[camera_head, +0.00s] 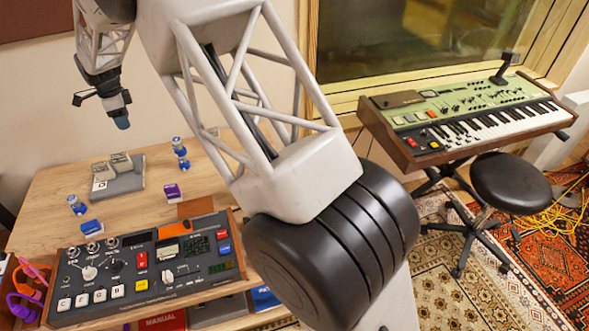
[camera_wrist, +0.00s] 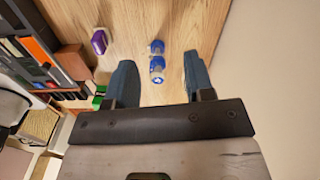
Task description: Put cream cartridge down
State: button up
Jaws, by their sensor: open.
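Pale cream-grey blocks (camera_head: 121,162) sit on a grey holder (camera_head: 124,184) on the wooden table in the head view. They are the only cartridge-like things of that colour, and I cannot tell which is the cream cartridge. My gripper (camera_head: 121,122) hangs in the air above the table's back part, near the wall. In the wrist view my gripper (camera_wrist: 161,80) is open, with its two blue-grey fingers wide apart and nothing held. Two blue-and-white pieces (camera_wrist: 156,68) stand on the table beyond and between the fingers. The cream-grey blocks do not show in the wrist view.
A purple block (camera_head: 172,191) lies on the table, also seen in the wrist view (camera_wrist: 99,41). A blue box (camera_head: 91,226) and a blue piece (camera_head: 77,205) are at the left. A control console (camera_head: 142,264) fills the front. The wall bounds the back. Bare wood lies between.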

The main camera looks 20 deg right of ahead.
jog(key=s+d+r+n, duration=0.3)
jog(key=s+d+r, duration=0.3)
jog(key=s+d, duration=0.3)
jog(key=s+d+r+n+t, duration=0.1)
jog(key=s+d+r+n, duration=0.1)
jog(key=s+d+r, duration=0.65)
jog(key=s+d+r+n, duration=0.35)
jog(key=s+d, duration=0.25)
jog(key=d, duration=0.6)
jog(key=s+d+f+n, duration=0.1)
jog(key=s+d, duration=0.4)
jog(key=s, duration=0.5)
jog(key=s+d+f+n+t, duration=0.1)
jog(key=s+d+n, duration=0.3)
jog(key=s, duration=0.6)
jog(key=s+d+f+n, duration=0.1)
jog(key=s+d, duration=0.4)
jog(key=s, duration=0.6)
jog(key=shift+d+f+n, duration=0.2)
jog(key=shift+d+n, duration=0.1)
jog(key=shift+n, duration=0.45)
